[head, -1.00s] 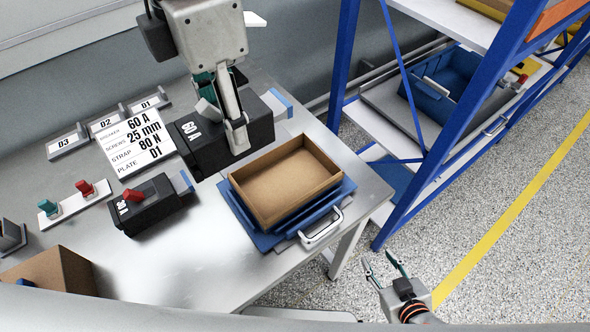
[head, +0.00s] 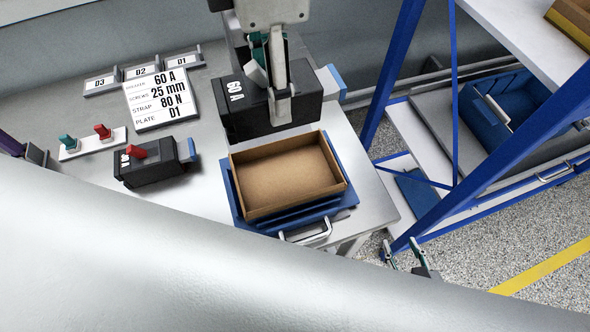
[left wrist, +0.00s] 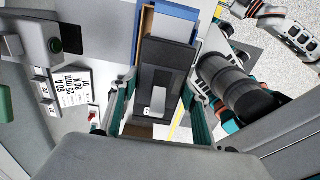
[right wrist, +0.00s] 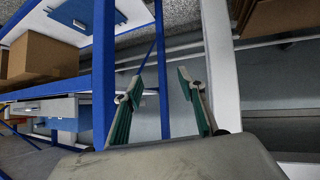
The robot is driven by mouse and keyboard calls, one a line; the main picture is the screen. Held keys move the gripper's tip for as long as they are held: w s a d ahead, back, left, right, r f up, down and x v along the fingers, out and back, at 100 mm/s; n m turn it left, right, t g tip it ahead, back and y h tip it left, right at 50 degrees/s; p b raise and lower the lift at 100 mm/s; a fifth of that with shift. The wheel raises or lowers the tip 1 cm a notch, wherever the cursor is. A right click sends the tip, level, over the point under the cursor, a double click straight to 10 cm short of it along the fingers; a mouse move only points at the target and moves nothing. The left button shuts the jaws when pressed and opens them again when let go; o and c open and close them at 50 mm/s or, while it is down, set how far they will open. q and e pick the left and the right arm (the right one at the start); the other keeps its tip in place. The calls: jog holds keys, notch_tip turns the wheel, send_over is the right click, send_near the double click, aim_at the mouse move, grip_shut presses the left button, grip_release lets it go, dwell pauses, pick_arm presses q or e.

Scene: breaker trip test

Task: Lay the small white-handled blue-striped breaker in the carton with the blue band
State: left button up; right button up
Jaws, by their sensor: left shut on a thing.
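My left gripper (head: 281,104) is shut on a black breaker (head: 243,113) marked 60 A, with a blue end. In the left wrist view the breaker (left wrist: 172,58) sits between the fingers, with a pale lever on its face.
A black breaker with a red handle (head: 150,167) lies on the bench. A label card (head: 160,98), plates and a switch strip (head: 92,144) stand left. A blue-framed rack (head: 410,70) with a blue bin (head: 500,110) is right. A smooth pale surface hides the lower picture.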

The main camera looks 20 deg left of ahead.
pick_arm(q)
notch_tip(320, 180, down, 20)
jog(key=shift+r+b, duration=0.1)
jog(key=shift+b, duration=0.55)
jog(key=shift+f, duration=0.25)
jog(key=o, duration=1.5)
jog(key=shift+o, duration=0.2)
notch_tip(320, 180, up, 12)
jog(key=shift+r, duration=0.2)
